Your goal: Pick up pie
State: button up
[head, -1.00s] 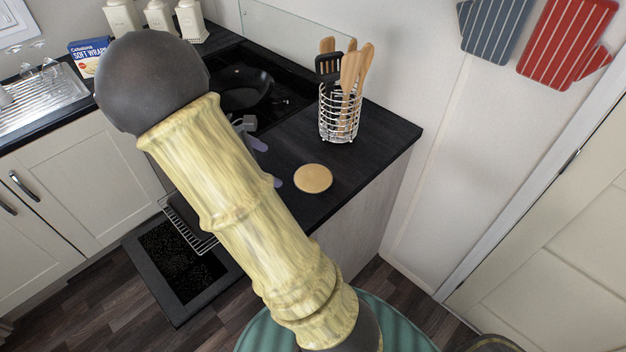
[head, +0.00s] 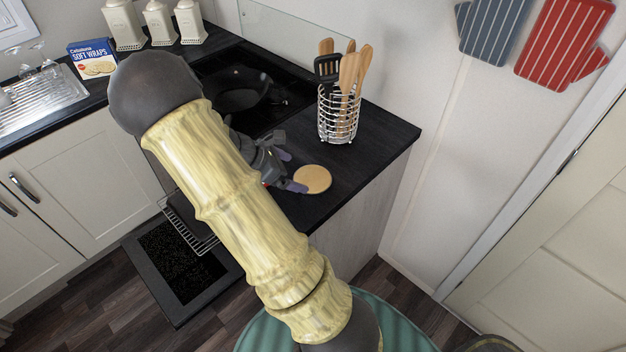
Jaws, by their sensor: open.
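The pie (head: 313,179) is a flat, round, golden-tan disc lying on the black worktop (head: 350,170), near its front edge. My gripper (head: 291,171) is just left of the pie, with its purple-grey fingertips apart and pointing at it. One fingertip is at the pie's left edge; I cannot tell whether it touches. The jaws are open and hold nothing that I can see. My arm hides part of the gripper and the worktop to its left.
A wire utensil holder (head: 338,115) with wooden spoons and a black spatula stands behind the pie. A dark pan (head: 243,88) sits on the hob behind my arm. The worktop right of the pie is clear up to its edge.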

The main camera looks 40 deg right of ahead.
aim_at(310, 177)
jog(key=shift+x, duration=1.7)
jog(key=shift+s+d, duration=0.15)
jog(key=p+x, duration=0.1)
jog(key=x, duration=0.4)
jog(key=shift+s+r, duration=0.1)
jog(key=c, duration=0.8)
